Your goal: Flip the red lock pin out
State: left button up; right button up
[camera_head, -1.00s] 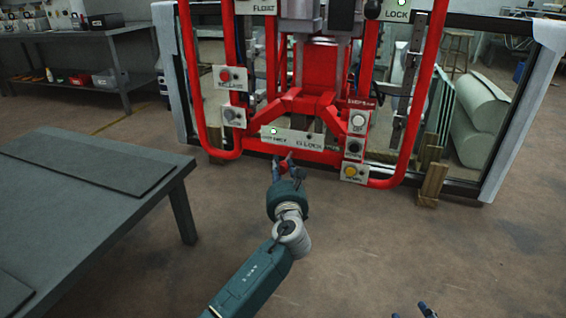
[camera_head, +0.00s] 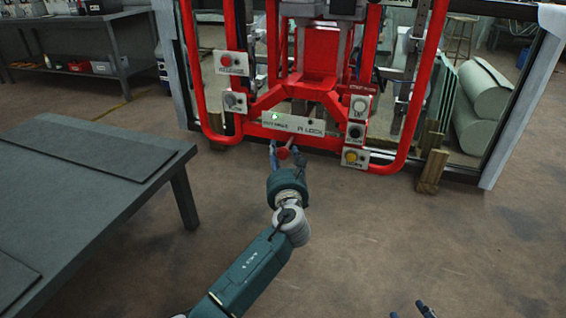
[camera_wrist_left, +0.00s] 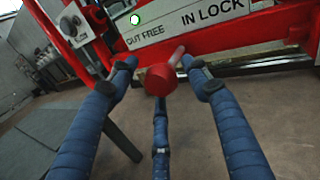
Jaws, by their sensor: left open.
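The red lock pin (camera_wrist_left: 160,80) has a round red knob and a short silver rod, just below the white label plate (camera_wrist_left: 205,20) reading "OUT FREE" and "IN LOCK". My left gripper (camera_wrist_left: 160,64) is open, with its blue fingers on either side of the knob. I cannot tell whether they touch it. In the head view the red knob (camera_head: 284,153) shows small between the fingers of my left gripper (camera_head: 286,156). A small green-white dot (camera_wrist_left: 135,19) sits above "OUT FREE". Only the fingertips of my right gripper (camera_head: 410,311) show at the bottom edge.
The red tube frame (camera_head: 310,80) of the manipulator stands ahead, with control buttons (camera_head: 354,157) on its right and left. A dark table (camera_head: 90,165) stands at the left. Wooden blocks (camera_head: 432,170) stand at the right. The floor in front is clear.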

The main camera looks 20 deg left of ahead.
pick_arm(q)
jog(key=v, duration=1.1)
jog(key=shift+s, duration=0.4)
jog(key=shift+d+f, duration=0.1)
